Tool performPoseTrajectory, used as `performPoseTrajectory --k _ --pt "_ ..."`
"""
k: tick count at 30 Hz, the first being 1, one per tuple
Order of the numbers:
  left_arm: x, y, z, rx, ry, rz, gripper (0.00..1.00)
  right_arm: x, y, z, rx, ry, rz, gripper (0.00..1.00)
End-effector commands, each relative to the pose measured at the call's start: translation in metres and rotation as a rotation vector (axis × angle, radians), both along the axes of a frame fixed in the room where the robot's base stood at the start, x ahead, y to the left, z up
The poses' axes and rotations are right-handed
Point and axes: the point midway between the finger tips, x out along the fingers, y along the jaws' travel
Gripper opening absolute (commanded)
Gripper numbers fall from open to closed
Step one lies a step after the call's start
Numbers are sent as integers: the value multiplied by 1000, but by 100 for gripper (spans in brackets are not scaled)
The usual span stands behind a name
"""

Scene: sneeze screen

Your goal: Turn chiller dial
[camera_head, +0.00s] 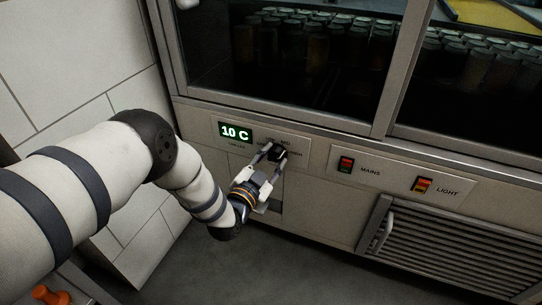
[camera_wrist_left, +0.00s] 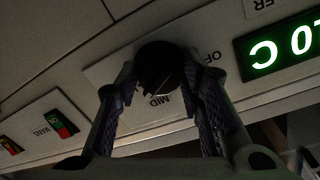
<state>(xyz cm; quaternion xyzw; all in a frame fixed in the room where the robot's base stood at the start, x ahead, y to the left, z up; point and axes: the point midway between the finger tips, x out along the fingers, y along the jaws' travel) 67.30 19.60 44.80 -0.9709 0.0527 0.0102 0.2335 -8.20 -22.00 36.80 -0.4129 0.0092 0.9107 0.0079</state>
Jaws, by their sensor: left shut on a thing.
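The chiller dial is a round black knob on the control panel, right of the green "10 C" display (camera_head: 235,132). In the head view my left gripper (camera_head: 269,153) reaches it from below. In the left wrist view the dial (camera_wrist_left: 158,66) sits between the two fingers of my left gripper (camera_wrist_left: 160,85), which is shut on it, one pad on each side. Printed words "OFF" and "MID" show beside the dial there. The dial's exact pointer position is hard to make out. My right gripper is in neither view.
Right of the dial are a MAINS switch (camera_head: 346,165) and a LIGHT switch (camera_head: 423,185). A glass-fronted cabinet with jars stands above the panel. A louvred vent (camera_head: 455,250) with a handle is at lower right. A tiled wall (camera_head: 70,60) is at left.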

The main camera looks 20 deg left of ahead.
Motion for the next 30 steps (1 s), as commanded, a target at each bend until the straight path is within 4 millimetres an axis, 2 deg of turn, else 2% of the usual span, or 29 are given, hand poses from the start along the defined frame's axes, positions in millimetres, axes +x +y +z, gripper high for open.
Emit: performPoseTrajectory --k 13,30 --pt "0 1 1 227 -7 1 7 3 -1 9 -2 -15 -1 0" --pt "0 2 0 267 -6 2 7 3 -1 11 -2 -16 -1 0"
